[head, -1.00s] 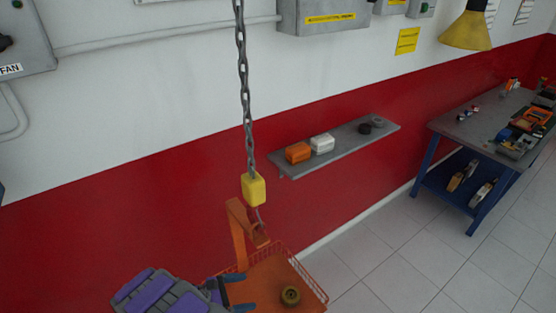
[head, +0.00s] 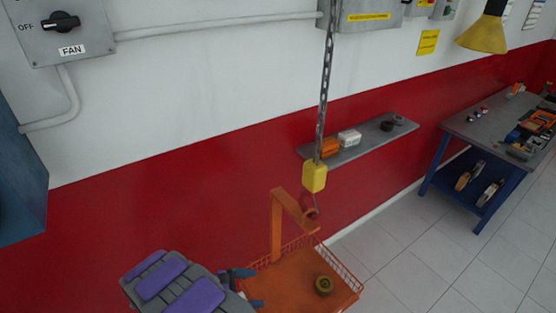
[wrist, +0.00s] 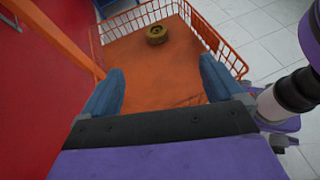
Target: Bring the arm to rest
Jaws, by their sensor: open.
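My arm, grey with purple panels, rises from the bottom of the head view. My gripper (head: 248,288) is at its end, at the left edge of an orange tray (head: 287,284). In the wrist view my gripper (wrist: 161,92) has its two blue fingers wide apart with nothing between them. The fingers point over the orange tray (wrist: 176,85). How high they are above the tray I cannot tell.
A round brass-coloured part (head: 323,286) lies on the tray. A yellow hoist block (head: 314,177) hangs from a chain (head: 325,90) beside the tray's orange post (head: 276,225). A grey shelf (head: 370,142) and a workbench (head: 478,133) stand right. Tiled floor (head: 400,250) is clear.

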